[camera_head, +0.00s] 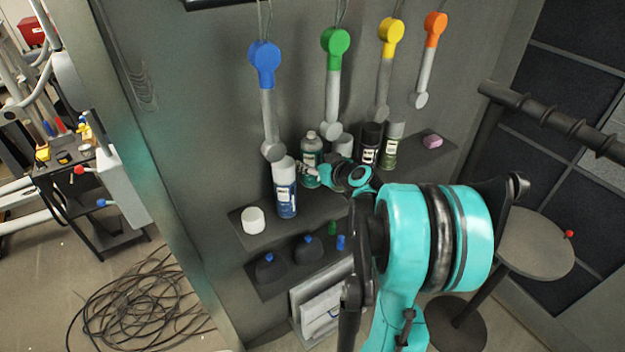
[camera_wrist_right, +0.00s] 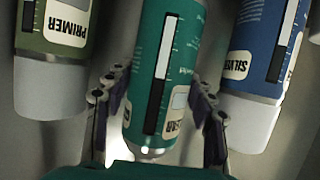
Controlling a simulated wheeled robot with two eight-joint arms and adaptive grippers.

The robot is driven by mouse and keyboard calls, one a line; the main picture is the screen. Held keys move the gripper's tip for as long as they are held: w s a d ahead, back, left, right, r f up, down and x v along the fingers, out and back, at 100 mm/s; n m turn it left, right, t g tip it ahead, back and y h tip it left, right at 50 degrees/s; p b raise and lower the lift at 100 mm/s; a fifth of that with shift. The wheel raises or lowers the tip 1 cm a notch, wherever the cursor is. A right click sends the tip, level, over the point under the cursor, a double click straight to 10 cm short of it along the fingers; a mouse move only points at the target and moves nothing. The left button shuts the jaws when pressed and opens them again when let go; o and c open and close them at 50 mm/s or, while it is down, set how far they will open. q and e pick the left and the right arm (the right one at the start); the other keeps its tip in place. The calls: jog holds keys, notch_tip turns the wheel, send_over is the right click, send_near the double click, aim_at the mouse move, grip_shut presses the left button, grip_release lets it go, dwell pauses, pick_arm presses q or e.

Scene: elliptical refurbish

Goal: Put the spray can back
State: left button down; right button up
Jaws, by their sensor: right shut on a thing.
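The teal spray can (camera_head: 311,158) with a silver top is upright at the shelf, just right of the blue can with a white cap (camera_head: 285,190). My right gripper (camera_head: 312,171) reaches it from the right and is shut on it. In the right wrist view, which is upside down, the fingers (camera_wrist_right: 155,112) flank the teal can (camera_wrist_right: 165,60). An olive can marked PRIMER (camera_wrist_right: 58,30) and a blue can marked SILVER (camera_wrist_right: 265,50) are on either side. I cannot tell whether its base touches the shelf. My left gripper is not in view.
The dark shelf (camera_head: 262,232) also holds a white jar (camera_head: 253,220), a dark can (camera_head: 370,150), an olive can (camera_head: 391,147) and a pink block (camera_head: 432,142). Coloured lamp-like arms hang above. A round stool (camera_head: 535,255) stands at right; coiled cable (camera_head: 140,305) lies on the floor.

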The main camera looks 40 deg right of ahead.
aim_at(317, 181)
notch_tip(317, 181, down, 6)
jog(key=shift+s+f+b, duration=0.15)
jog(key=shift+b, duration=0.6)
jog(key=shift+w+f, duration=0.2)
jog(key=shift+f, duration=0.1)
jog(key=o, duration=1.3)
jog(key=shift+r, duration=0.1)
